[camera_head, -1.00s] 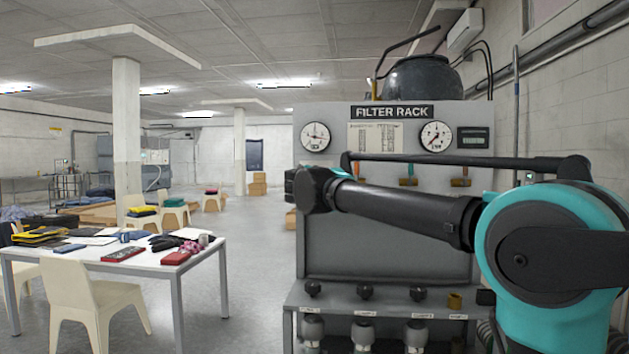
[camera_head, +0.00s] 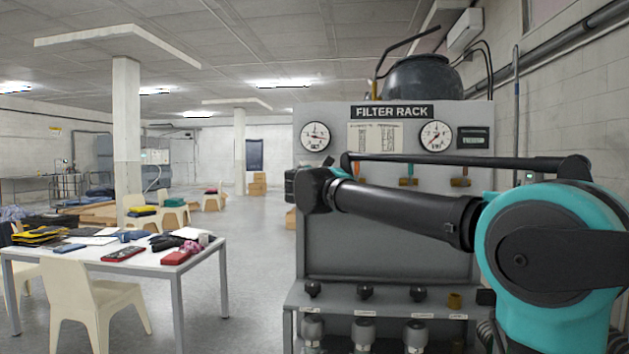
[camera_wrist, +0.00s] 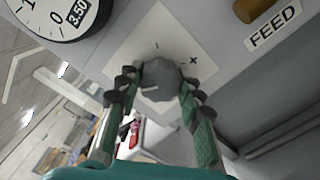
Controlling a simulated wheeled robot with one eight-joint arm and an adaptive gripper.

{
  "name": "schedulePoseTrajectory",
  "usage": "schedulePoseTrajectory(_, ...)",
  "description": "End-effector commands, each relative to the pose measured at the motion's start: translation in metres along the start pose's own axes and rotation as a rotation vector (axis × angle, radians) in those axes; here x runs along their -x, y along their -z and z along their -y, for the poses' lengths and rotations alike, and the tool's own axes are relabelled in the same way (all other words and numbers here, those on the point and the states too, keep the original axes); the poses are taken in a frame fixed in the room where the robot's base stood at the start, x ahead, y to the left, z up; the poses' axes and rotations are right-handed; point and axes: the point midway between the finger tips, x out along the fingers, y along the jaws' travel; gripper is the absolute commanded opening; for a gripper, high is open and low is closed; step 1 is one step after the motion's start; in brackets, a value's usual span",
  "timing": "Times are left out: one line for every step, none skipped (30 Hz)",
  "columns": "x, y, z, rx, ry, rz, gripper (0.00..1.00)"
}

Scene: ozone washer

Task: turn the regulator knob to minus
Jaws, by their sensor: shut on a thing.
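The regulator knob (camera_wrist: 162,80) is a grey faceted knob in the wrist view, on a pale square plate (camera_wrist: 153,40) on the grey panel. A short light line shows on the knob, toward its lower left. The lower part of the plate is partly hidden by the fingers. In the head view my arm hides the gripper and knob.
A round gauge (camera_wrist: 52,12) reading 3.50 sits upper left of the knob. A brown handle (camera_wrist: 253,8) and FEED label (camera_wrist: 273,28) are to the right. In the head view, the filter rack (camera_head: 385,245) carries two gauges; a table (camera_head: 130,262) stands left on open floor.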

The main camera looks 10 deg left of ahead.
Motion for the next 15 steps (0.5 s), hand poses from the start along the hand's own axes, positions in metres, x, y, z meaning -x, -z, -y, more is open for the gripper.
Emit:
schedulePoseTrajectory(0.0005, 0.0008, 0.0008, 0.043, 0.001, -0.001, 0.07)
schedulePoseTrajectory(0.0005, 0.0008, 0.0009, 0.071, 0.001, -0.001, 0.07)
schedulePoseTrajectory(0.0005, 0.0008, 0.0009, 0.109, 0.001, -0.001, 0.07)
schedulePoseTrajectory(0.0005, 0.0008, 0.0010, 0.138, 0.001, -0.001, 0.07)
schedulePoseTrajectory(0.0005, 0.0008, 0.0010, 0.166, 0.001, -0.002, 0.07)
schedulePoseTrajectory(0.0005, 0.0008, 0.0011, 0.204, 0.001, -0.002, 0.07)
schedulePoseTrajectory(0.0005, 0.0008, 0.0011, 0.232, 0.001, -0.002, 0.07)
schedulePoseTrajectory(0.0005, 0.0008, 0.0012, 0.261, 0.001, -0.002, 0.07)
schedulePoseTrajectory(0.0005, 0.0008, 0.0012, 0.299, 0.001, -0.002, 0.07)
schedulePoseTrajectory(0.0005, 0.0008, 0.0012, 0.327, 0.001, -0.002, 0.07)
schedulePoseTrajectory(0.0006, 0.0008, 0.0013, 0.356, 0.001, -0.002, 0.07)
schedulePoseTrajectory(0.0006, 0.0008, 0.0013, 0.393, 0.001, -0.002, 0.07)
schedulePoseTrajectory(0.0006, 0.0008, 0.0014, 0.422, 0.001, -0.002, 0.07)
schedulePoseTrajectory(0.0006, 0.0008, 0.0014, 0.451, 0.001, -0.002, 0.07)
schedulePoseTrajectory(0.0006, 0.0008, 0.0015, 0.488, 0.001, -0.002, 0.07)
